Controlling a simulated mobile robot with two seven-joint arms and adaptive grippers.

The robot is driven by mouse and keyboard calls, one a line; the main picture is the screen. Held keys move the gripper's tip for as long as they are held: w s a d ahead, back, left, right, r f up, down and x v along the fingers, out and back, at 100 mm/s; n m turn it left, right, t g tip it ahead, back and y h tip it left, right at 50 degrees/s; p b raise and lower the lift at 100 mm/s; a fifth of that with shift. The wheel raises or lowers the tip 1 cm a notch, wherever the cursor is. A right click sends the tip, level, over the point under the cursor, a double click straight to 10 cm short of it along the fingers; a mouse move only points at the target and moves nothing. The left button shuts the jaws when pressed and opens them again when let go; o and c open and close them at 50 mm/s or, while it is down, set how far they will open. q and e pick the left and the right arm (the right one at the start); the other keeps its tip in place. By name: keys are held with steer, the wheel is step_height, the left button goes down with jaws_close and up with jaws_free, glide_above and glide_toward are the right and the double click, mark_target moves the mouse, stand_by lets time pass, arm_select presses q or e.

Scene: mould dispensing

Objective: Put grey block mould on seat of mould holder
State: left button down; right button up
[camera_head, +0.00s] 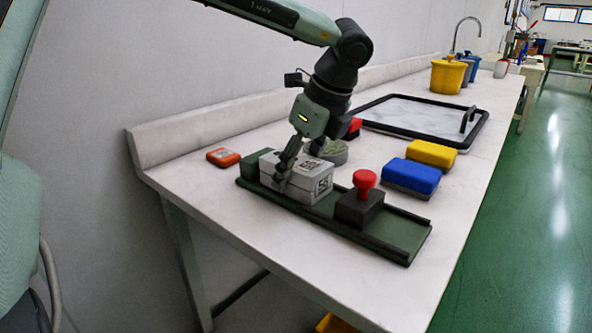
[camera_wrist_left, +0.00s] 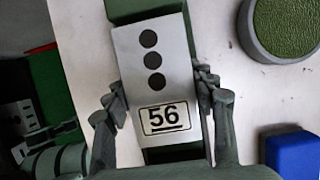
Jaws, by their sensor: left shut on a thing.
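The grey block mould (camera_head: 311,188) is a pale grey block with dark printed marks. It sits in or just over the green mould holder (camera_head: 400,236), near its left end; I cannot tell whether it rests fully on the seat. My left gripper (camera_head: 287,172) is shut on the mould from above. In the left wrist view, its fingers (camera_wrist_left: 160,95) flank the mould (camera_wrist_left: 150,75), whose face shows three black dots and the number 56. Green holder (camera_wrist_left: 128,10) shows beyond the mould. My right gripper is not in view.
A dark block with a red knob (camera_head: 364,181) stands on the holder's right part. Blue (camera_head: 410,176) and yellow (camera_head: 432,153) blocks lie behind it. A round green-topped piece (camera_head: 329,151) is close behind the mould. An orange item (camera_head: 223,157) lies left. A black-rimmed tray (camera_head: 420,112) is farther back.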

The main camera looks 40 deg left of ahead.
arm_select(q)
steer(key=c, duration=0.8)
jaws_free()
steer(key=shift+o, duration=1.3)
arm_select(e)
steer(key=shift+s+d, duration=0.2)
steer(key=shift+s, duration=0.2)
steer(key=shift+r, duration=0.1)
arm_select(q)
steer(key=shift+r, duration=0.15)
steer(key=shift+d+r, duration=0.1)
steer(key=shift+r, duration=0.2)
steer(key=v, duration=1)
steer(key=shift+d+r, duration=0.25)
steer(key=shift+r, duration=0.35)
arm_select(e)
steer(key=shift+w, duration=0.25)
